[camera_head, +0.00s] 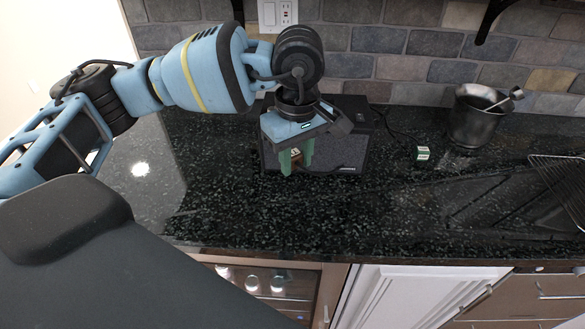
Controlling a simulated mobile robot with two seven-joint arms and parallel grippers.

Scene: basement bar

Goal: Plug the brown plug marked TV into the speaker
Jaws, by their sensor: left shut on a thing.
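The black speaker (349,154) stands on the dark granite counter against the tiled wall. My left gripper (294,166) is in front of the speaker's left part and hides some of it. Its green fingers are shut on a small brown plug (297,156) with a pale label, too small to read. I cannot tell whether the plug touches the speaker. A second small plug (422,154), green with a white marked label, lies on the counter to the right of the speaker, near a dark cable. My right gripper is not in view.
A dark metal bucket (474,122) with a utensil stands at the back right. A wire rack (562,184) lies at the right edge. A white wall outlet (277,14) is above the speaker. The counter's front (300,220) is clear.

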